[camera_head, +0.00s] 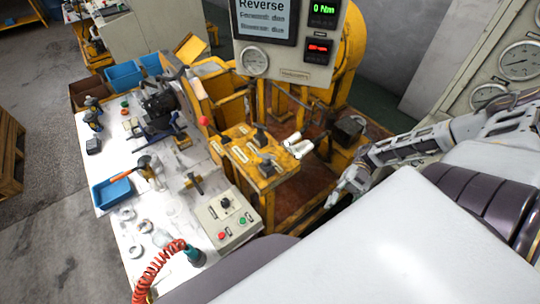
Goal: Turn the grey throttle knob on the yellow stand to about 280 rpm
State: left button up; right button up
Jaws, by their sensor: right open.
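The yellow stand (285,180) stands in the middle of the camera_head view, at the right edge of the white workbench. Its top carries small dark levers and a greyish knob-like part (267,167); I cannot tell surely that this is the throttle knob, nor its turned position. My right gripper (336,197) is open and appears empty, to the right of the stand and apart from the knob-like part. My left gripper is not in view.
A display panel (285,76) above shows "Reverse", a green "0 Nm" and an unreadable red readout. A control box (229,236) with buttons sits on the bench (107,160), near blue bins and tools. A red coiled hose (152,268) lies at the front. A gauge panel is at right.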

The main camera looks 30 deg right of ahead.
jog(key=w+r+m+t+y, duration=0.2)
jog(key=w+m+t, duration=0.3)
jog(key=w+t, duration=0.4)
jog(key=m+t+h, duration=0.3)
jog(key=m+t, duration=0.4)
jog(key=m, duration=0.1)
send_near(267, 155)
jog(key=v, duration=0.4)
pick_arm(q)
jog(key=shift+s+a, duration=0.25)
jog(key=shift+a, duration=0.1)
pick_arm(e)
jog(key=shift+w+r, duration=0.1)
jog(key=shift+w, duration=0.1)
jog(key=shift+a, duration=0.15)
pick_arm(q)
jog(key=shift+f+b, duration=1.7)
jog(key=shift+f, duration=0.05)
pick_arm(e)
jog(key=shift+x, duration=6.8)
grip_shut()
